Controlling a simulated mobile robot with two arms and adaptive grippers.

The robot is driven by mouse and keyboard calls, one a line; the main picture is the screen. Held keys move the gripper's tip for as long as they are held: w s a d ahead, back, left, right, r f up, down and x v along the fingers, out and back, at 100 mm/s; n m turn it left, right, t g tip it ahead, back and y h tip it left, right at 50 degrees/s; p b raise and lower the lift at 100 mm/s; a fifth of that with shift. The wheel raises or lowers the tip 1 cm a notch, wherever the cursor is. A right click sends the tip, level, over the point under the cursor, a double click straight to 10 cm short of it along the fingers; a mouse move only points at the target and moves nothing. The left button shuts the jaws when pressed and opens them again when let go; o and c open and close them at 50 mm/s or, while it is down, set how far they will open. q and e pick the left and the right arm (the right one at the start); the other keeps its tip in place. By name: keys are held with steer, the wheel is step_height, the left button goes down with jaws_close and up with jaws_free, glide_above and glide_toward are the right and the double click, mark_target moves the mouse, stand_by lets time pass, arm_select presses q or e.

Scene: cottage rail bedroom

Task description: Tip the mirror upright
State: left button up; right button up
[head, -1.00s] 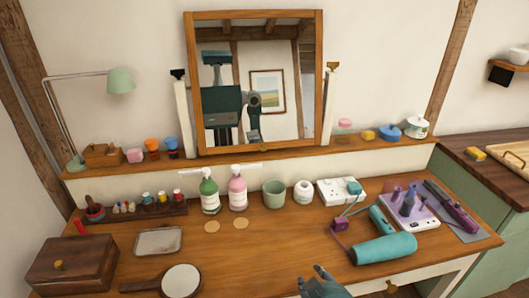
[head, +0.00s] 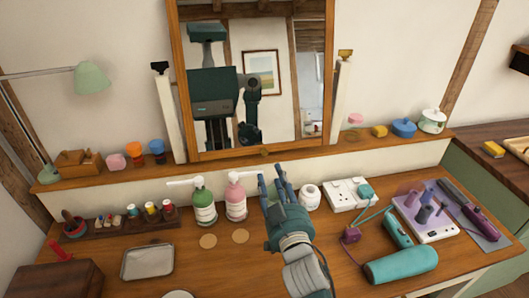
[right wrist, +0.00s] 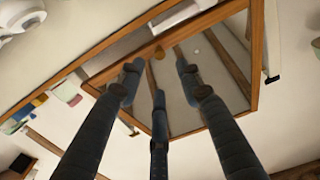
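The mirror (head: 300,85) has a wooden frame and hangs between two pale posts at the back of the dressing table. Its top is cut off in the head view, and I cannot tell its exact tilt. A small knob (head: 265,152) sits on its bottom rail. The mirror also shows overhead in the right wrist view (right wrist: 215,75), with the knob (right wrist: 158,54). My right gripper (head: 275,181) is raised over the table, in front of and below the bottom rail. Its fingers (right wrist: 158,73) are apart and empty, with no clear contact. My left gripper is not in view.
The ledge (head: 105,176) below the mirror carries a lamp (head: 90,78), cups and small jars. Green (head: 203,205) and pink (head: 236,200) pump bottles stand left of my right gripper. A white roll (head: 310,197), socket box (head: 347,194) and teal dryer (head: 400,265) lie to its right.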

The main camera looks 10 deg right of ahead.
mark_target(265, 154)
steer(key=w+p, duration=0.1)
steer(key=w, duration=0.6)
steer(key=shift+w+r, duration=0.1)
steer(key=shift+w, duration=0.15)
steer(key=shift+w+d, duration=0.1)
steer(key=shift+w, duration=0.95)
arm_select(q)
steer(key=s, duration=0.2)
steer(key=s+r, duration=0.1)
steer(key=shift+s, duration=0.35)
arm_select(e)
jaws_close()
